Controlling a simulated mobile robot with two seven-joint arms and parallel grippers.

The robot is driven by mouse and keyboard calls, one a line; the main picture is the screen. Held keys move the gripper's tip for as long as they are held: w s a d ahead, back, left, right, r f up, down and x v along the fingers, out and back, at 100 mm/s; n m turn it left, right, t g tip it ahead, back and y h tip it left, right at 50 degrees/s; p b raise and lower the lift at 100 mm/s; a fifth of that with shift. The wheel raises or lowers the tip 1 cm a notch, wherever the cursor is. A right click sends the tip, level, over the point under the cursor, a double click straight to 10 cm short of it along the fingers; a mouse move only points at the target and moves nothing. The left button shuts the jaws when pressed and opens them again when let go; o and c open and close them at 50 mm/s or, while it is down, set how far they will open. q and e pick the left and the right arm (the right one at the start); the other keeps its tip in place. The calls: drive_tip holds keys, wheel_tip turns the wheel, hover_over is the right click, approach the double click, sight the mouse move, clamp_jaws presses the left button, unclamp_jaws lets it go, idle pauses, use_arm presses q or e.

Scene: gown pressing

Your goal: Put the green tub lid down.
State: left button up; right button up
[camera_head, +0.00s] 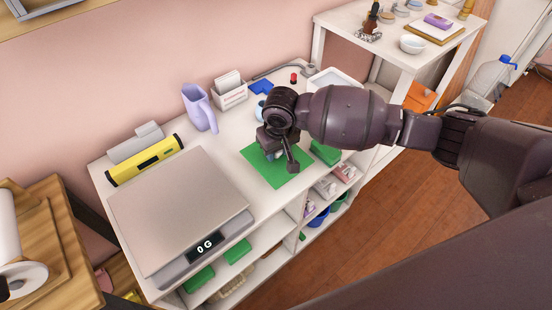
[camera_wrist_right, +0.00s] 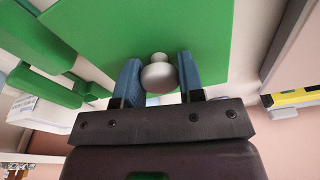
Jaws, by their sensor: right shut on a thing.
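The green tub lid (camera_head: 291,174) is a flat green square with a grey round knob (camera_wrist_right: 160,75). In the head view it shows over the white counter beside the scale, partly covered by my right gripper (camera_head: 276,150). In the right wrist view the green lid (camera_wrist_right: 120,30) fills the upper middle. The blue fingers of my right gripper (camera_wrist_right: 160,80) are shut on its knob, one on each side. I cannot tell whether the lid touches the counter. My left gripper is not in view.
A scale (camera_head: 178,205) reading 0 G takes up the counter's left part. A yellow device (camera_head: 144,160), lilac jug (camera_head: 199,108) and card box (camera_head: 229,92) stand behind. A green block (camera_head: 325,152) lies right of the lid. Shelves below hold green items (camera_head: 238,250).

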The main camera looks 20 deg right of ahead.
sight(277, 157)
wheel_tip(277, 157, down, 4)
drive_tip(key=shift+f+b, duration=0.25)
drive_tip(key=shift+b, duration=0.3)
drive_tip(key=shift+r, duration=0.15)
drive_tip(key=o, duration=0.9)
